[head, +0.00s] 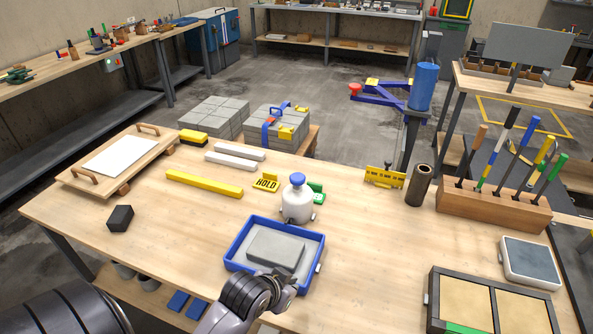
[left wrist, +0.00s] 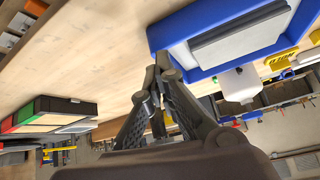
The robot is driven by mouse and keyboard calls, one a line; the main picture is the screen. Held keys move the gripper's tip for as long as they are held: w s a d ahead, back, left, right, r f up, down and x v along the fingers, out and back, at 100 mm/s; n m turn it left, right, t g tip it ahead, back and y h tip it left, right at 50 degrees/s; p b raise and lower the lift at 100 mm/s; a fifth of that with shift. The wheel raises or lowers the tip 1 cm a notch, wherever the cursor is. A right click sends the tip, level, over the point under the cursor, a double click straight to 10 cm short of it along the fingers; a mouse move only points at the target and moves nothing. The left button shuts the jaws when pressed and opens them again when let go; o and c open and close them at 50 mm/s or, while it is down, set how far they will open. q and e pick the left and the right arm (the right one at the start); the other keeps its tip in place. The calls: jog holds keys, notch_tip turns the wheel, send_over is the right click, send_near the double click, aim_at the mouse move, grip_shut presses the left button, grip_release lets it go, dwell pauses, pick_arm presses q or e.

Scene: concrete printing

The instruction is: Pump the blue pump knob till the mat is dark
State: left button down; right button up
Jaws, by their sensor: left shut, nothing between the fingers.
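The white pump bottle (head: 298,205) stands upright on the bench behind the blue tray, with its blue pump knob (head: 297,179) on top. A light grey mat (head: 275,251) lies in the blue tray (head: 236,257); its top looks pale. My left gripper (head: 280,283) is shut and empty at the tray's front edge, in front of the bottle and apart from the knob. In the left wrist view, the shut fingertips (left wrist: 160,66) are close to the tray (left wrist: 158,35), and the white bottle (left wrist: 240,84) is beyond it. My right gripper is not in view.
A yellow HOLD sign (head: 266,182) and a green sign (head: 318,191) flank the bottle. A black block (head: 120,218) lies left. A dark tube (head: 419,185) and a tool block (head: 490,208) stand right. Bare bench lies on both sides of the tray.

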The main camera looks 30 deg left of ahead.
pick_arm(q)
jog(key=w+a+r+n+t+y, duration=0.3)
jog(key=w+a+r+t, duration=0.4)
jog(key=w+a+r, duration=0.7)
jog(key=w+r, duration=0.1)
jog(key=w, duration=0.3)
jog(key=shift+n, duration=0.4)
jog(key=shift+r, duration=0.1)
jog(key=p, duration=0.2)
send_over(296, 180)
notch_tip(296, 180, down, 2)
jog(key=shift+w+d+f, duration=0.1)
jog(key=shift+w+f, duration=0.05)
jog(key=shift+f, duration=0.05)
notch_tip(296, 180, down, 3)
jog(key=shift+r+p, duration=0.1)
jog(key=shift+p, duration=0.4)
jog(key=shift+s+f, duration=0.25)
jog(key=shift+f, duration=0.4)
